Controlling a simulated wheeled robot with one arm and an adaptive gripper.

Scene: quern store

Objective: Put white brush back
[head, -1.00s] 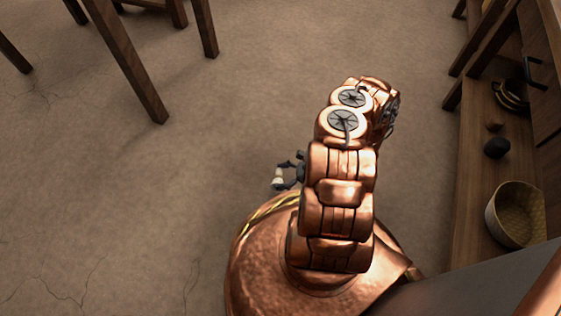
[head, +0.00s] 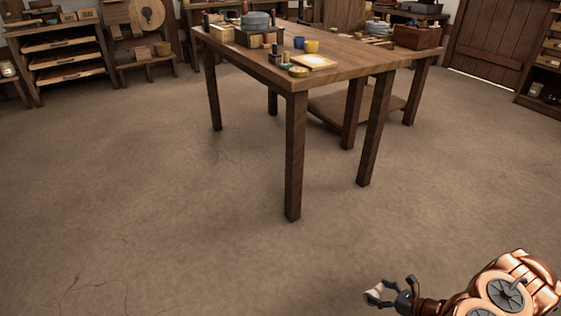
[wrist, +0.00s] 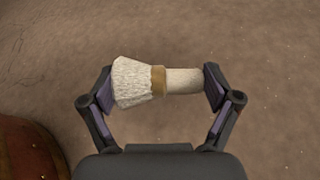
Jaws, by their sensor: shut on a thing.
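The white brush (wrist: 134,82) has pale bristles, a tan band and a short pale handle. In the wrist view it lies crosswise between the two fingers of my gripper (wrist: 160,85), one finger at the bristle end and one at the handle end. My gripper is shut on it and holds it above the bare floor. In the head view my gripper (head: 393,293) is low at the bottom right, with the small pale brush (head: 374,294) at its fingers.
Shelves (head: 68,60) line the back left; a wooden door (head: 498,45) is at the back right. The floor between is clear.

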